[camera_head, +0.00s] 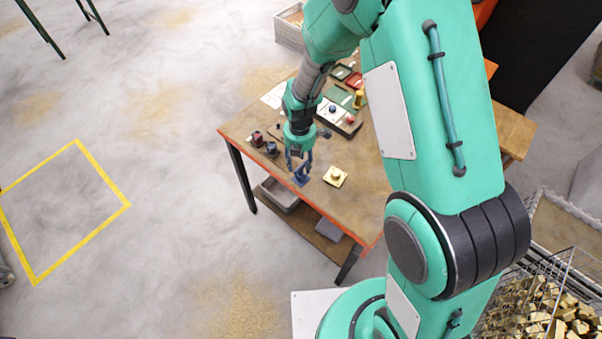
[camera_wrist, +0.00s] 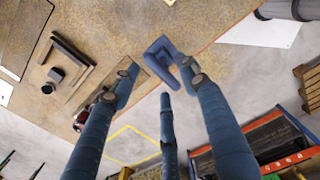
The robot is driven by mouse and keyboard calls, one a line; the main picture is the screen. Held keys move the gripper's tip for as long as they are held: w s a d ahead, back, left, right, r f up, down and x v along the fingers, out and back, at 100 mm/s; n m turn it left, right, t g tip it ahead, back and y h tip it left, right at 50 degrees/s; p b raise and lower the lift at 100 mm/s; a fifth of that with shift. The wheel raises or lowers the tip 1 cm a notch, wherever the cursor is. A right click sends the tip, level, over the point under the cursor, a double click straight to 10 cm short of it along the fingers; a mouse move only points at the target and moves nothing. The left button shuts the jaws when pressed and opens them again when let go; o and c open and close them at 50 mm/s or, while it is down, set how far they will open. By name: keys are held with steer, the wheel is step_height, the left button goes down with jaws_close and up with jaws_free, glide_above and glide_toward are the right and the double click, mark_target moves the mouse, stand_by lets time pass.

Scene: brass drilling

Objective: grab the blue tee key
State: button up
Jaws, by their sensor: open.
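The blue tee key (camera_wrist: 160,50) lies on the brown tabletop close to its orange-red edge in the wrist view. It looks like a bent blue bar; its lower end lies near the fingertips. In the head view it is a small dark-blue shape (camera_head: 301,180) just below the fingers. My gripper (camera_head: 298,164) is open above that part of the table, its fingers pointing down. In the wrist view the three blue fingers of my gripper (camera_wrist: 162,80) are spread around the near side of the key. I cannot tell whether any finger touches it.
A cream block with a knob (camera_head: 335,177) stands right of the key. Two dark knobbed pieces (camera_head: 264,143) stand to the left. A tray with knobs (camera_head: 340,118) and green plates lie farther back. The table (camera_head: 350,208) ends in front, with open floor beyond.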

mark_target(300, 165)
steer(key=shift+f, duration=1.55)
jaws_close()
